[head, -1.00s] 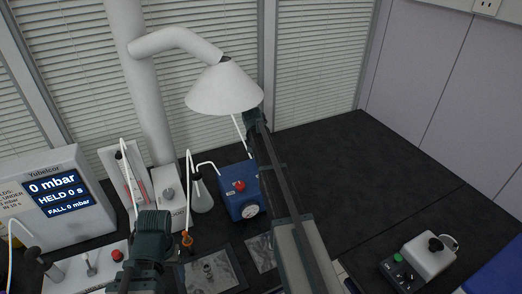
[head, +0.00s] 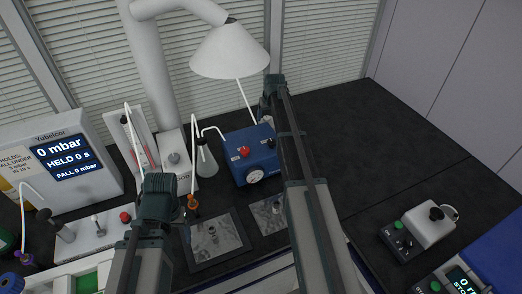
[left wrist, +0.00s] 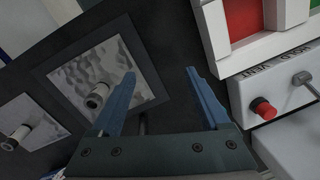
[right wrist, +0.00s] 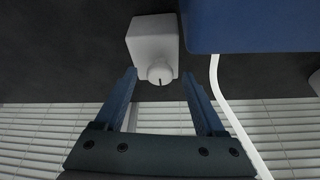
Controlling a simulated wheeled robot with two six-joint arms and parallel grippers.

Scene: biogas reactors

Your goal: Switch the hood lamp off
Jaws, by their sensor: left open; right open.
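The hood lamp is a white cone shade (head: 230,52) on a thick white pipe arm, upper middle of the head view. My right gripper (head: 273,92) is below and to the right of the shade, behind the blue box. In the right wrist view, a small white box (right wrist: 152,36) with a round white knob (right wrist: 160,72) bearing a dark line lies ahead of the open fingers (right wrist: 158,76). The knob appears between the fingertips; contact cannot be told. My left gripper (head: 160,195) is open and empty over the bench, near a framed grey plate (left wrist: 88,70).
A blue box (head: 247,150) with a red knob and gauge stands left of my right arm. A flask (head: 205,160), a display unit (head: 55,160) reading 0 mbar and a white panel with a red button (head: 125,217) stand further left.

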